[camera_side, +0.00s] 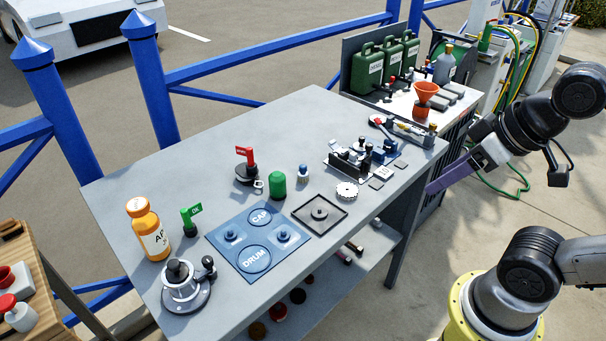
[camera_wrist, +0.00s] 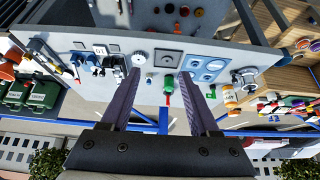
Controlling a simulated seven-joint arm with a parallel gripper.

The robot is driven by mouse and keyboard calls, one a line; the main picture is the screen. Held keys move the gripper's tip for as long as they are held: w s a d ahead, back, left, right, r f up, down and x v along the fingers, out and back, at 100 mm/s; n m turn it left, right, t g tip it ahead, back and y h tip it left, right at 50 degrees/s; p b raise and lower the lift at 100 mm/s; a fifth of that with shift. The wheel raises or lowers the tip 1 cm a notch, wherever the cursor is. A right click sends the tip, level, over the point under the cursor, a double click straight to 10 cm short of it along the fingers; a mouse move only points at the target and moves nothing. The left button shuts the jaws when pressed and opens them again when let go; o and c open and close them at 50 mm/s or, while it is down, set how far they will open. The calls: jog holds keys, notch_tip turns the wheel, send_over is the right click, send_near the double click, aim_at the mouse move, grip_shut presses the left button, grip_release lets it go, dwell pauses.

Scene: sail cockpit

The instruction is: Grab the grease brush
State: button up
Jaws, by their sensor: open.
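I cannot tell for certain which item is the grease brush. A small upright blue-and-white piece (camera_side: 303,174) stands behind the green cap-like piece (camera_side: 278,184); it also shows in the wrist view (camera_wrist: 149,79). A long slim tool with a red part (camera_side: 405,130) lies near the table's far right corner. Both are too small to identify surely. My gripper (camera_wrist: 160,76) is open, with two purple fingers apart and nothing gripped between them. In the side view its purple finger (camera_side: 450,176) shows beside the table's right end, apart from both items.
The grey table (camera_side: 235,140) holds a blue CAP/DRUM mat (camera_side: 222,236), a square tray (camera_side: 339,223), a red-flagged stand (camera_side: 246,172), an orange bottle (camera_side: 148,230) and a metal winch (camera_side: 183,289). Clustered fittings (camera_side: 362,157) stand at right. The back left is clear.

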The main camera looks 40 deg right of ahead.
jog(key=w+r+m+t, duration=0.15)
jog(key=w+t, duration=0.25)
jog(key=w, duration=0.6)
jog(key=w+r+t, duration=0.3)
jog(key=w, duration=0.6)
jog(key=w+d+f+m+t+h, duration=0.1)
jog(key=w+f+h, duration=0.1)
jog(key=w+f, duration=0.45)
jog(key=g, duration=0.2)
send_near(305, 169)
jog(key=v, duration=0.2)
jog(key=shift+a+h, duration=0.15)
jog(key=shift+h, duration=0.15)
jog(key=x, duration=1.3)
jog(key=shift+w+f, duration=0.1)
jog(key=shift+f, duration=0.05)
jog(key=shift+a, duration=0.1)
grip_shut()
